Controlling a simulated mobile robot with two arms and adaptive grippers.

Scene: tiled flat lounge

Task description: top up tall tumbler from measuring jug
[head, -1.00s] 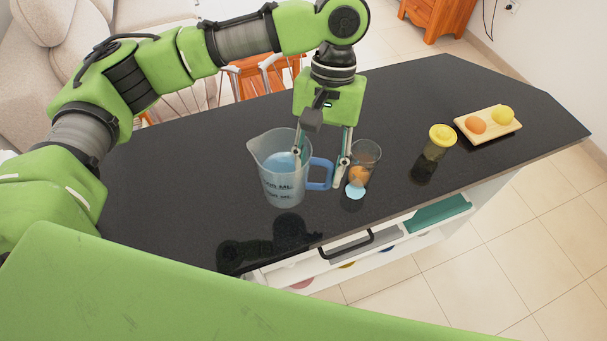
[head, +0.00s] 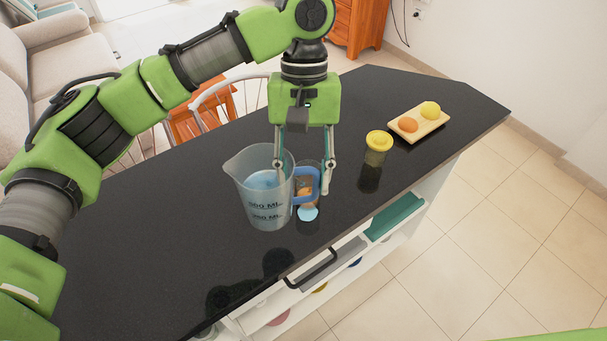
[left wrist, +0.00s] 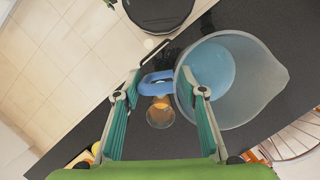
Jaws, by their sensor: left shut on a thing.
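The clear measuring jug (head: 262,205) has a blue handle (head: 314,178) and holds pale blue liquid. It is upright over the dark counter; I cannot tell whether its base touches. My left gripper (head: 306,170) is shut on the jug at the handle side, one finger near the rim and one beyond the handle. In the left wrist view the handle (left wrist: 155,83) lies between the fingers, with the jug (left wrist: 245,105) at right. My right gripper is not in view.
A yellow-lidded jar (head: 377,148) stands right of the tumbler. A wooden board (head: 433,127) with an orange and a yellow fruit lies farther back. The counter (head: 150,240) is clear at left. Its front edge and open shelves are nearby.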

